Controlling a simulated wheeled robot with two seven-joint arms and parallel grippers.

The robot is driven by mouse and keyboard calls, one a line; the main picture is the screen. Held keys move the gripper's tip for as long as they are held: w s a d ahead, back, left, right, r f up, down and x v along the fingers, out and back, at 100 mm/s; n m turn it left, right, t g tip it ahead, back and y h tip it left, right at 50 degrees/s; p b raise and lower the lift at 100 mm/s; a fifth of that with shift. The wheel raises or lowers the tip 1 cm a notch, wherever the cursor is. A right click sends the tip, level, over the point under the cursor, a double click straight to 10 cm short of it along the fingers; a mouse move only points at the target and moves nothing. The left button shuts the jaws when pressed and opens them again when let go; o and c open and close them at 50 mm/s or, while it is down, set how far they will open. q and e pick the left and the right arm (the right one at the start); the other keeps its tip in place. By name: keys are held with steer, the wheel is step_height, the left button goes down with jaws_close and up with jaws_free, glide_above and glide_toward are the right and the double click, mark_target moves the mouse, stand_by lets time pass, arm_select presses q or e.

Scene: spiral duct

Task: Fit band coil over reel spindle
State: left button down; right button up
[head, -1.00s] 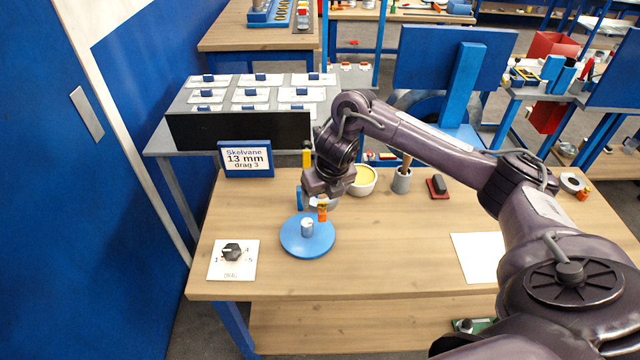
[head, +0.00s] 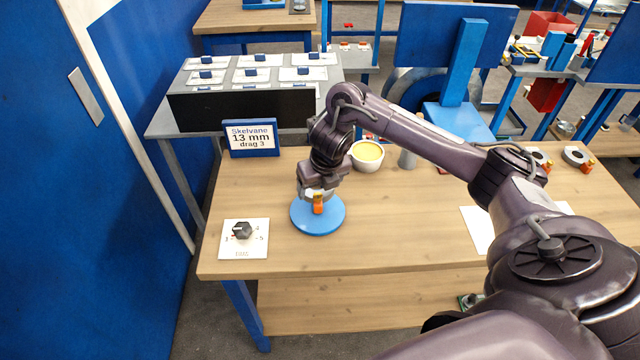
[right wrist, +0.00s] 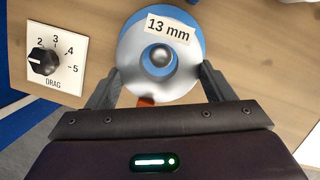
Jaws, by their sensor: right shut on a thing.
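My right gripper (head: 320,187) is shut on the band coil (right wrist: 132,50), a grey ring with a "13 mm" label and an orange clip (head: 318,204). The gripper (right wrist: 160,84) points down, with one finger on each side of the coil. The coil is over the blue round reel base (head: 319,222) on the table. In the right wrist view the metal spindle top (right wrist: 160,57) shows inside the coil's centre hole. In the head view the gripper and coil hide the spindle. I cannot tell how far down the spindle the coil sits. My left gripper is not in view.
A drag dial (head: 243,234) on a white plate lies left of the reel. A sign (head: 251,138) reads "Skelvane 13 mm drag 3". A yellow-filled bowl (head: 367,155) stands behind the reel. A white sheet (head: 480,228) lies to the right. The front middle of the table is clear.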

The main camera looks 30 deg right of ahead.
steer(key=shift+f+b, duration=1.15)
steer(key=shift+f, duration=0.3)
steer(key=shift+f+b, duration=1.2)
steer(key=shift+f, duration=0.05)
steer(key=shift+f+b, duration=0.85)
steer(key=shift+f, duration=0.25)
steer(key=o, duration=1.3)
steer(key=shift+c, duration=0.2)
steer(key=p+v, duration=0.3)
steer(key=v, duration=0.4)
steer(key=shift+w+d, duration=0.1)
steer(key=shift+r+p, duration=0.4)
steer(key=shift+r, duration=0.05)
steer(key=shift+s+f, duration=0.1)
steer(key=shift+s, duration=0.15)
